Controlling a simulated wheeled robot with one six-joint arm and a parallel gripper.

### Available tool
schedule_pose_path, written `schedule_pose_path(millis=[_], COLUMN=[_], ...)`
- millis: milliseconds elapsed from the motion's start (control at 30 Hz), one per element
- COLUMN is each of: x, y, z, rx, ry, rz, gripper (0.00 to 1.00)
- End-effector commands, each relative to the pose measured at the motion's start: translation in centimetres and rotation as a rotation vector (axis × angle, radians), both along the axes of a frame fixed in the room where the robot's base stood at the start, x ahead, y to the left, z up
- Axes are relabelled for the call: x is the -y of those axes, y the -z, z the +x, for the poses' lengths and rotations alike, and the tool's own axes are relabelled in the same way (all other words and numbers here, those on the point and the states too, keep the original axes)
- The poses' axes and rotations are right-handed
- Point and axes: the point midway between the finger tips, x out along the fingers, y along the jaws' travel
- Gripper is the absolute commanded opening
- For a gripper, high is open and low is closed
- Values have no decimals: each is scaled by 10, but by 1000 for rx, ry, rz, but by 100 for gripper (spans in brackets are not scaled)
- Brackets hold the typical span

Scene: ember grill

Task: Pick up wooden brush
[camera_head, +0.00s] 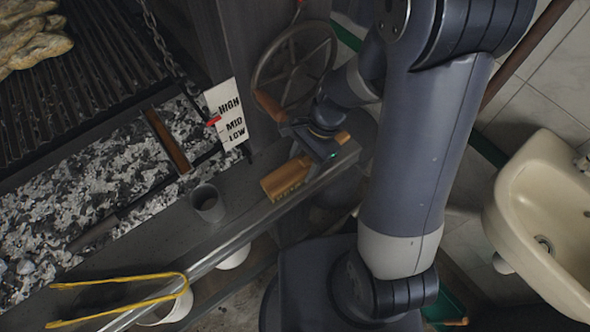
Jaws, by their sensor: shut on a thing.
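The wooden brush (286,179) has an orange-brown block with short bristles along its lower edge. It is at the front ledge of the grill, right of the grey cup. My gripper (312,152) is over the brush's upper right part and is shut on it. The gripper covers the middle of the brush, and a wooden piece that looks like its handle end shows on the right side of the jaws. I cannot tell whether the brush still touches the ledge.
A grey cup (208,203) stands on the metal ledge (160,222). Yellow tongs (120,281) lie at the lower left. A spoked wheel (296,66) is just behind my gripper, beside the HIGH/MID/LOW sign (227,114). Ash and coals fill the left. A sink (545,225) is at right.

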Motion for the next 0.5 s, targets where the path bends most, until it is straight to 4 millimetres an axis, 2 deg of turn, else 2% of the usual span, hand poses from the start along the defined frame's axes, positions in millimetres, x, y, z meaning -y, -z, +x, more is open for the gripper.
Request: schedule_pose_path(millis=[333,500], x=[0,0], y=[-3,-15], z=[0,1], rx=[2,4], ry=[0,1], rz=[1,1], gripper=[21,21])
